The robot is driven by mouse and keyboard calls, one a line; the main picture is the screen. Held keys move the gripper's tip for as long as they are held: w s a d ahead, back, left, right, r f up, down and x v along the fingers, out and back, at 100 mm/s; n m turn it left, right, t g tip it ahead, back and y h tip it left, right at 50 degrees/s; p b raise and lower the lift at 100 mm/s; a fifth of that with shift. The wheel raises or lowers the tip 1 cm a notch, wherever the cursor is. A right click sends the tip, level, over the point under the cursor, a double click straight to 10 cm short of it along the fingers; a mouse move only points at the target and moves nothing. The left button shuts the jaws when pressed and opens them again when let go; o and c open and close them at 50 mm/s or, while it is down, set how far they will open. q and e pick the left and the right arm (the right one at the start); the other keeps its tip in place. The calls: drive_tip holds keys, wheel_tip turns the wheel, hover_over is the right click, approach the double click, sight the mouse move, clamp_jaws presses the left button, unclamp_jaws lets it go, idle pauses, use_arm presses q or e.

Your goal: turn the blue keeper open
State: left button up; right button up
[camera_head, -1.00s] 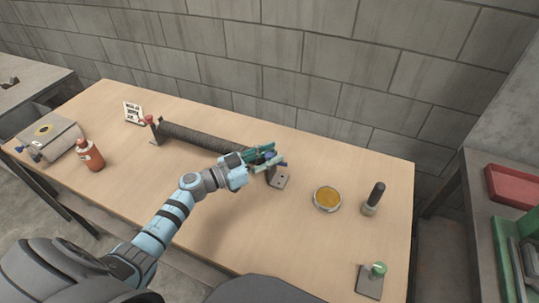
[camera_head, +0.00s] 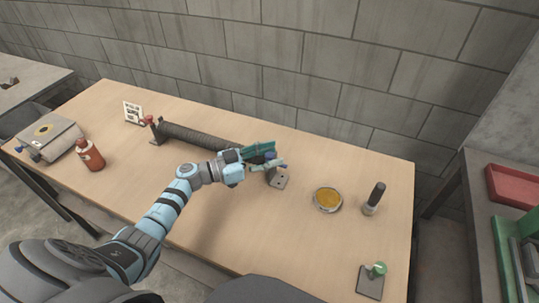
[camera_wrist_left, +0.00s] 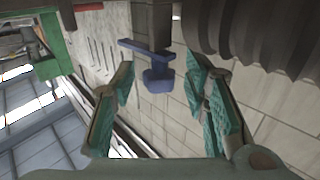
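The blue keeper (camera_wrist_left: 158,76) shows in the left wrist view as a T-shaped handle under a dark grey block (camera_wrist_left: 152,24). In the head view, only a small blue part (camera_head: 283,166) shows beside my fingers, by the grey end bracket (camera_head: 279,180) of the dark ribbed mesh tube (camera_head: 200,137). My left gripper (camera_head: 262,158) is at this right end of the tube. In the left wrist view its teal-padded fingers (camera_wrist_left: 163,88) stand apart on either side of the keeper, with visible gaps. My right gripper is not in view.
On the table (camera_head: 225,240) are a yellow-filled dish (camera_head: 327,199), a dark-handled tool (camera_head: 374,199), a green-knobbed plate (camera_head: 370,281), a red bottle (camera_head: 89,156), a grey box-like item (camera_head: 49,139) and a white card (camera_head: 133,113). A block wall stands behind. The front middle is clear.

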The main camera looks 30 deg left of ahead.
use_arm(q)
drive_tip(key=shift+s+a, duration=0.25)
drive_tip(key=v, duration=1.1)
drive_tip(key=shift+s+r, duration=0.1)
